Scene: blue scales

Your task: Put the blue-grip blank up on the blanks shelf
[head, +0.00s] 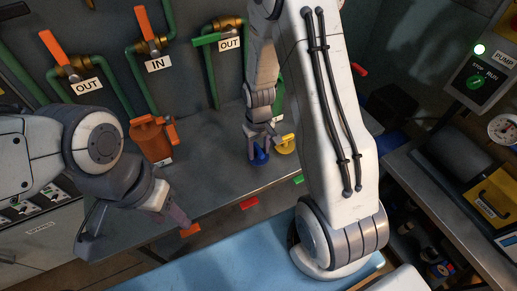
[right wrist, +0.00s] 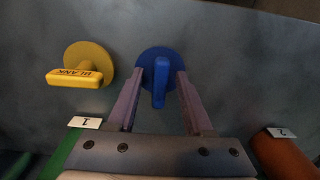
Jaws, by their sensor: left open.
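The blue-grip blank (head: 261,157) is a blue disc with an upright blue grip on the grey bench; it also shows in the right wrist view (right wrist: 159,80). My right gripper (head: 262,143) is over it. In the right wrist view its two fingers (right wrist: 159,90) stand on either side of the blue grip, with a gap showing at each side. A yellow blank (head: 286,145) is beside the blue one, left of it in the right wrist view (right wrist: 80,77). My left gripper (head: 135,232) is open and empty near the bench's front left. I cannot make out the blanks shelf.
An orange container (head: 150,138) stands on the bench (head: 212,178) near the left arm. Green pipes with valves line the back. A blue surface (head: 225,265) lies in front. A yellow case (head: 494,200) sits on the right-hand counter (head: 440,205). My right arm hides part of the bench.

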